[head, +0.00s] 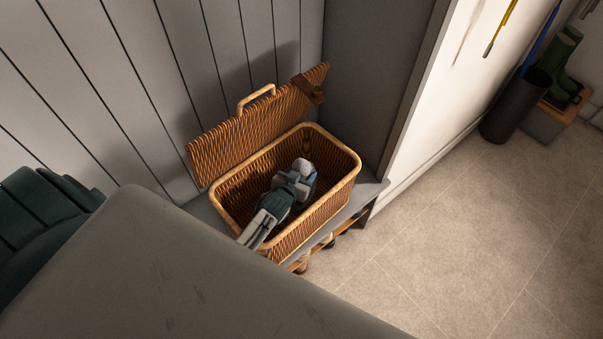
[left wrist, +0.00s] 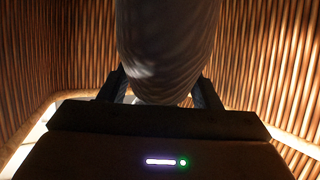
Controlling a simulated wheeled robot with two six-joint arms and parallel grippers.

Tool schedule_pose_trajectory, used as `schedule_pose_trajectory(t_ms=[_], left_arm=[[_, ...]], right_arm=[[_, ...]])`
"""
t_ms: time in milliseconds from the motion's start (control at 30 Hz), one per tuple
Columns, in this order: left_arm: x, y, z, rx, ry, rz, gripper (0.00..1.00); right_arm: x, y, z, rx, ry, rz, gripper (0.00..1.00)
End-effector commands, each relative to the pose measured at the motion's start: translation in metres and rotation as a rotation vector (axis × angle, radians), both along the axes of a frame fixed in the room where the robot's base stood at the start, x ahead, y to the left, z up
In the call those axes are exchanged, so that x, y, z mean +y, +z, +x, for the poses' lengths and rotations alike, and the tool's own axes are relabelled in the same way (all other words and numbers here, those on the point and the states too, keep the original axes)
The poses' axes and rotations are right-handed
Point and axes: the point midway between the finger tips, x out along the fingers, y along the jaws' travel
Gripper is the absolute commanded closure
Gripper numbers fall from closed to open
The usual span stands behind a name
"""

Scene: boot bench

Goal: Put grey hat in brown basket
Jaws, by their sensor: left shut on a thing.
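The brown wicker basket (head: 338,193) stands with its lid (head: 235,132) open, tilted up at the wall side. My left gripper (head: 298,180) reaches down inside the basket's opening, over the near rim. It is shut on the grey hat (head: 305,167), which shows as a small pale patch at the fingertips in the head view. In the left wrist view the hat (left wrist: 168,45) is a rounded grey shape between the two dark fingers, with wicker walls on both sides. Whether the hat touches the basket floor is hidden. My right gripper is not in view.
The basket sits on a grey bench (head: 370,192) with a lower shelf holding things partly hidden. A grey panelled wall (head: 120,90) stands behind. Open tiled floor (head: 450,240) lies to the right. A black bin (head: 513,108) and green boots (head: 565,60) stand at the far right.

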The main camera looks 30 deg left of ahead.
Motion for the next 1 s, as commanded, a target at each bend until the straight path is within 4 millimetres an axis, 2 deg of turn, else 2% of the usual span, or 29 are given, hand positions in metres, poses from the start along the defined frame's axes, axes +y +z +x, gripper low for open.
schedule_pose_trajectory(t_ms=[133, 167, 267, 567, 733, 800, 1000], left_arm=[[0.000, -0.001, 0.000, -0.001, 0.000, 0.000, 0.78], [0.000, -0.002, 0.000, 0.000, 0.000, 0.000, 0.39], [0.000, -0.002, 0.000, 0.000, 0.000, 0.000, 0.20], [0.000, 0.000, 0.000, 0.000, 0.000, 0.000, 0.20], [0.000, 0.016, 0.000, 0.000, 0.000, 0.000, 0.20], [-0.001, 0.014, -0.013, 0.000, 0.000, -0.001, 0.20], [-0.004, 0.028, -0.046, 0.000, 0.000, 0.000, 0.20]], right_arm=[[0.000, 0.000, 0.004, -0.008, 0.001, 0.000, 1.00], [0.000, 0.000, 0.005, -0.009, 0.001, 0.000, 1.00], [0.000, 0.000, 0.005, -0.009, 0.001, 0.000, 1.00], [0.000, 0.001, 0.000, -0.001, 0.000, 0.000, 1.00], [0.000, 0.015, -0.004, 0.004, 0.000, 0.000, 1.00], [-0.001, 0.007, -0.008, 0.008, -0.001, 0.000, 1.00], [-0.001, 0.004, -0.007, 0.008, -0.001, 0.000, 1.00]])
